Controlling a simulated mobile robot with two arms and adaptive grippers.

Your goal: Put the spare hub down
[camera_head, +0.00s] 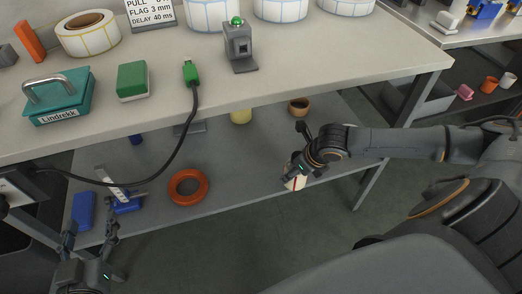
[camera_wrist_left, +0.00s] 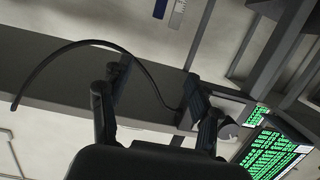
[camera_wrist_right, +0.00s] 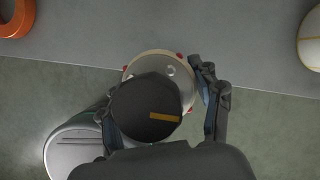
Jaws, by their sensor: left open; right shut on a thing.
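My right gripper (camera_head: 298,166) is shut on a round part, which I take to be the spare hub (camera_head: 294,183). In the head view it shows as a small pale piece with red on it, partly hidden by the gripper. In the right wrist view the hub (camera_wrist_right: 151,103) has a dark round top with a yellow bar and a cream rim with red spots, between the fingers of my right gripper (camera_wrist_right: 160,100). It is at the front edge of the lower shelf (camera_head: 245,160); its height is unclear. My left gripper (camera_head: 88,240) is open and empty at the lower left.
An orange ring (camera_head: 188,187) lies on the lower shelf, with blue items (camera_head: 83,210) left of it. A brown bowl (camera_head: 298,108) and a yellow item (camera_head: 241,116) stand farther back. The upper worktop (camera_head: 290,85) overhangs. A black cable (camera_head: 178,150) hangs across the left. Shelf between ring and hub is clear.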

